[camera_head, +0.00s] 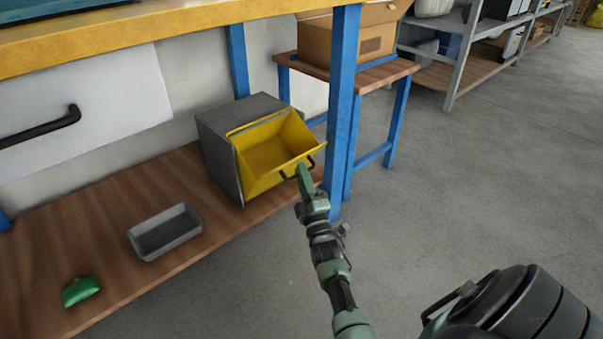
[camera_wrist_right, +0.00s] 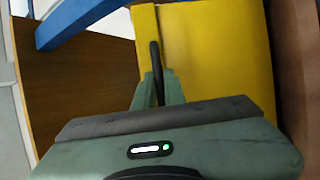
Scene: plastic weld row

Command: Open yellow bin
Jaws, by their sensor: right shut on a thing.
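The yellow bin (camera_head: 268,148) is a tilting drawer in a grey housing (camera_head: 222,150) on the wooden lower shelf. It is tipped outward and its yellow inside shows. A dark handle (camera_head: 311,161) runs along its front edge. My right gripper (camera_head: 303,172) is at this handle. In the right wrist view the fingers (camera_wrist_right: 157,90) are shut around the dark handle bar (camera_wrist_right: 155,60), in front of the yellow bin face (camera_wrist_right: 222,55). My left gripper is not in view.
A grey tray (camera_head: 165,232) and a green object (camera_head: 80,291) lie on the wooden shelf (camera_head: 110,210). A blue table leg (camera_head: 342,110) stands close to the bin's right. A cardboard box (camera_head: 345,40) sits on a side table behind. The floor to the right is clear.

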